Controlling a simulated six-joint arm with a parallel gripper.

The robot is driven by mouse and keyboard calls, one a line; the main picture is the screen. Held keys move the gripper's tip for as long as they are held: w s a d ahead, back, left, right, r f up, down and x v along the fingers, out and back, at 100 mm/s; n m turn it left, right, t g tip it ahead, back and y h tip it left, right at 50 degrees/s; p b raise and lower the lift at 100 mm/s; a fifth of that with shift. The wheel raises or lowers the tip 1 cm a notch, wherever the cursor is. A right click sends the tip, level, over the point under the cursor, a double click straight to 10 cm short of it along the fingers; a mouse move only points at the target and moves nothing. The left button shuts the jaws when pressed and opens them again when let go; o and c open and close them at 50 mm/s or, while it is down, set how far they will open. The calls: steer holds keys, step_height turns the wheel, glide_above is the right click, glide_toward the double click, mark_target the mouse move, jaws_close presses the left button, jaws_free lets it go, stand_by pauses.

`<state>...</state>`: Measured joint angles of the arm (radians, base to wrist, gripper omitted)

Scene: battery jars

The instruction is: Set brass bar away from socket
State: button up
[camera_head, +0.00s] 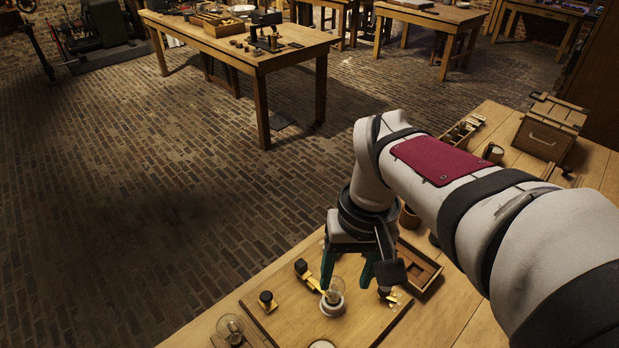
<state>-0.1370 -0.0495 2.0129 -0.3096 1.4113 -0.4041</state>
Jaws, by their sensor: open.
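A narrow brass bar (312,283) lies on the wooden board (370,322), next to a black knob (300,266). Its near end reaches toward the white round socket (332,305), which has a clear glass bulb (336,289) standing in it. I cannot tell whether bar and socket touch. Other brass pieces show at the board's left, under a dark knob (266,298), and at its right (394,295). My gripper (346,283) points down above the board, close over the bulb and socket. Its green fingers are apart, with nothing visibly held. The right finger is partly hidden by a dark part of my arm.
An open wooden box (428,269) stands right of the board. Another glass bulb (230,326) is at the bench's front left. A wooden chest (549,136) and a divided tray (462,132) stand farther back. My arm covers much of the bench's right side.

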steer(key=w+a+f+n, duration=0.1)
steer(key=w+a+n, duration=0.2)
steer(key=w, duration=0.4)
steer(key=n+h, duration=0.1)
steer(key=n, duration=0.4)
glide_toward(301, 263)
step_height(301, 263, down, 9)
steer(key=shift+s+f, duration=0.1)
jaws_close()
